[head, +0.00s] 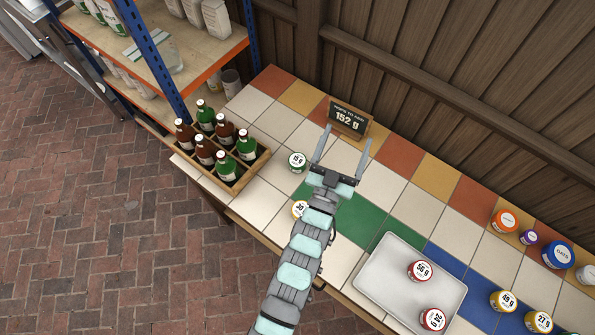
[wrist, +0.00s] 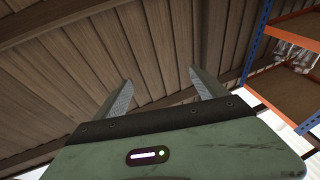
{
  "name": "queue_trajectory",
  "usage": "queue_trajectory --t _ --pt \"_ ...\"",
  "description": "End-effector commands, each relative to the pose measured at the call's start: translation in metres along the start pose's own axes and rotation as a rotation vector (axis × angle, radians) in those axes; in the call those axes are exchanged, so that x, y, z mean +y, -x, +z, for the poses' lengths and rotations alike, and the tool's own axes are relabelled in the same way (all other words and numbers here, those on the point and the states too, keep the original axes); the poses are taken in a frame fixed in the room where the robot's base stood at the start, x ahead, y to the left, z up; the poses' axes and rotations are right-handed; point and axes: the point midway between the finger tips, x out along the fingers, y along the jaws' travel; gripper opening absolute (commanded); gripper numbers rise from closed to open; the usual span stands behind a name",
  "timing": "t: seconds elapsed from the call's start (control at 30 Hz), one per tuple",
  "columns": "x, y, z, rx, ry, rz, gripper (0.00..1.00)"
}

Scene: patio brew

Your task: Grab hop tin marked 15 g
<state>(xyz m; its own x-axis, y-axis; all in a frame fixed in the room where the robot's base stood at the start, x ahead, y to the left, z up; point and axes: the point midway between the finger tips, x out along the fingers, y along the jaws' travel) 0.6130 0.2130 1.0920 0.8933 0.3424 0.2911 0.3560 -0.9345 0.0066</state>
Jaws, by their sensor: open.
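The fingers point toward the back fence. In the wrist view my gripper (wrist: 160,76) is also open and empty, facing the wooden fence and roof. The tin does not show in the wrist view.
A crate (head: 258,171) of bottles stands left of the tin. A tray (head: 384,279) holds two red tins; several other tins and jars stand at right.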

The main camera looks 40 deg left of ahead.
Motion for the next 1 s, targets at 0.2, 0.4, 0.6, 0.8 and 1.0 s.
queue_trajectory --t 0.2,0.4,0.6,0.8,1.0 --pt "-0.086 0.033 0.154 -0.385 -0.017 -0.141 0.82" --pt "-0.128 0.071 0.220 -0.612 -0.002 -0.218 0.82" --pt "-0.140 0.082 0.239 -0.686 0.006 -0.241 0.82" --pt "-0.145 0.063 0.253 -0.687 0.006 -0.240 0.82" --pt "-0.150 0.044 0.269 -0.684 0.005 -0.240 0.82"
